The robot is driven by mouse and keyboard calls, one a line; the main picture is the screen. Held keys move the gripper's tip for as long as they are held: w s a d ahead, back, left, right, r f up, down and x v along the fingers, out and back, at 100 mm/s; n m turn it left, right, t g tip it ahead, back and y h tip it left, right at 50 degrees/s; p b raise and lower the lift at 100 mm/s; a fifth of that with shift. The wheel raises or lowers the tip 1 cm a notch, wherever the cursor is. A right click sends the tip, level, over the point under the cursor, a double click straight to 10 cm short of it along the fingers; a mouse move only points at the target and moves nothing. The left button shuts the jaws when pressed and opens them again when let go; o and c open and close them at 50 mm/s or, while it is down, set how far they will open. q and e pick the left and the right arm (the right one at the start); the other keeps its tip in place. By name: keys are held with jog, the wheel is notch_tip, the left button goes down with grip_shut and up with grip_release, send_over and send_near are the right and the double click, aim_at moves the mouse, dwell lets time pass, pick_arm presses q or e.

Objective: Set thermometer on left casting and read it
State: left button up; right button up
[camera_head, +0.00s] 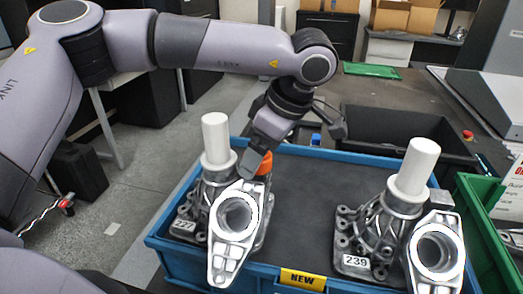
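The left casting (235,225), labelled 227, is a silver metal part with a white cylinder on top and a ringed lug in front. It stands at the left of a blue crate (160,258). An orange object (265,163) sits right behind this casting, partly hidden by my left gripper; I cannot tell whether it is the thermometer. The right casting (385,225), labelled 239, stands in the crate's right part. My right gripper is out of view.
The crate's dark middle (305,200) between the castings is free. A yellow NEW label (303,279) is on its front. A black bin (400,128) stands behind, and a green bin (480,235) at the right. A small blue item (315,139) shows behind the gripper.

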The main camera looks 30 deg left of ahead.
pick_arm(q)
jog(key=v, duration=1.2)
jog(key=shift+r+p, duration=0.2)
jog(key=shift+p, duration=0.1)
